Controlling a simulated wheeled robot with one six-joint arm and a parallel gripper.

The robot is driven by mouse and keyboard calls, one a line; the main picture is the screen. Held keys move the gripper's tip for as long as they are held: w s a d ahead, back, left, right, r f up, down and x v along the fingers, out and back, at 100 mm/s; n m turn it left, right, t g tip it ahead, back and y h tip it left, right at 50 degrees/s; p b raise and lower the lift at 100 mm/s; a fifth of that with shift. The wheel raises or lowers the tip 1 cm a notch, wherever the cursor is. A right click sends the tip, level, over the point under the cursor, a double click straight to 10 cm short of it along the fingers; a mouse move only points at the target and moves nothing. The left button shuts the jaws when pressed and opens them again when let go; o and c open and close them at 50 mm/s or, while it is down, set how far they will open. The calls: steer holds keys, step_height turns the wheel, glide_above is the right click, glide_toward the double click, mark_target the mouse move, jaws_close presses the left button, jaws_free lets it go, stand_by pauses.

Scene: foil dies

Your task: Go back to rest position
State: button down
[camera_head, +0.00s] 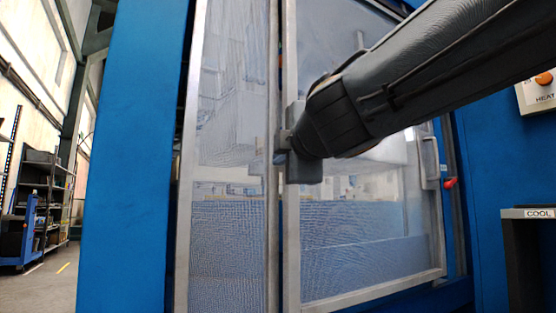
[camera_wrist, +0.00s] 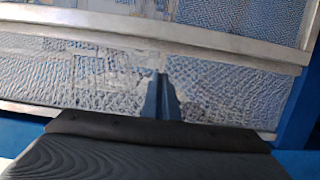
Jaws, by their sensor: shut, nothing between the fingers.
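My gripper (camera_head: 281,146) is at the end of my dark sleeved arm, which reaches in from the upper right in the head view. It is in front of the machine's mesh-patterned clear door (camera_head: 360,240), near the pale upright frame bar between two panels. Whether it touches the bar cannot be told. In the wrist view my gripper's blue-grey fingers (camera_wrist: 161,80) are together with nothing between them, and the door panel (camera_wrist: 225,85) and its pale frame bars lie beyond them.
A door handle (camera_head: 430,163) and a red knob (camera_head: 450,183) are at the right. A HEAT button box (camera_head: 540,92) and a COOL-labelled stand (camera_head: 526,213) are at the far right. The blue machine post (camera_head: 125,160) stands left, with shelves (camera_head: 45,190) and open floor beyond.

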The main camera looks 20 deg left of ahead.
steer(key=shift+s+d, duration=0.2)
steer(key=shift+s, duration=0.05)
steer(key=shift+f, duration=0.1)
